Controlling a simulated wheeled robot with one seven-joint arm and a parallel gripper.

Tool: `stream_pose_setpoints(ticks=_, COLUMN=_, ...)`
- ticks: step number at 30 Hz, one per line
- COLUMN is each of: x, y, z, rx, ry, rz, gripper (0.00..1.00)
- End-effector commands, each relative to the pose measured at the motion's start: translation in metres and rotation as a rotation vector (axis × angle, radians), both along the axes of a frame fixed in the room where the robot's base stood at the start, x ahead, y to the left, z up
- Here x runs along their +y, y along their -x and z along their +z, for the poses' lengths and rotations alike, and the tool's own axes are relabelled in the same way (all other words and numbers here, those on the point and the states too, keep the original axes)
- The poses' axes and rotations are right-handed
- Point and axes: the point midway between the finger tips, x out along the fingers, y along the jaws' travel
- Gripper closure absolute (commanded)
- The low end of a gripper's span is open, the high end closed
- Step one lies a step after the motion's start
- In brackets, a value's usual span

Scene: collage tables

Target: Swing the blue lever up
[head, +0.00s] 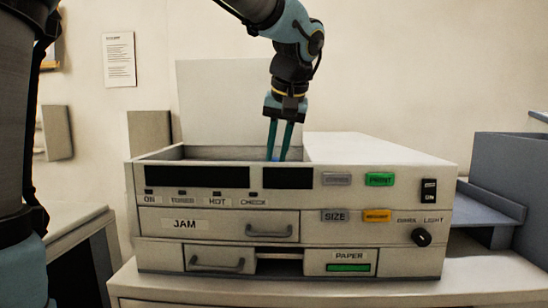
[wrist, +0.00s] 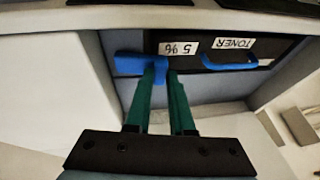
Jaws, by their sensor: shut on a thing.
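The blue lever (wrist: 128,65) shows in the wrist view at the left end of the black toner cartridge. Its right end lies at my fingertips. My gripper (wrist: 163,75) has its two green fingers close together, shut on this end of the lever. In the head view my gripper (head: 279,156) points down into the open top of the printer (head: 380,150). Only a small speck of blue shows there at the fingertips; the front wall hides the rest of the lever.
The toner cartridge (wrist: 200,50) has a blue handle (wrist: 230,63) right of my fingers in the wrist view. The printer's raised lid (head: 220,95) stands behind the opening. A grey tray (head: 490,205) juts out at the printer's right.

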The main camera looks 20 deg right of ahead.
Motion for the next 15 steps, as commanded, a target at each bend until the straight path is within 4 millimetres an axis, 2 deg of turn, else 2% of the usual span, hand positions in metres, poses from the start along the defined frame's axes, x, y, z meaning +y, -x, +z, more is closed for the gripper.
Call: stream_pose_setpoints(ticks=15, x=-0.025, y=0.013, z=0.014, rx=-0.176, ry=-0.379, rz=-0.007, gripper=1.00)
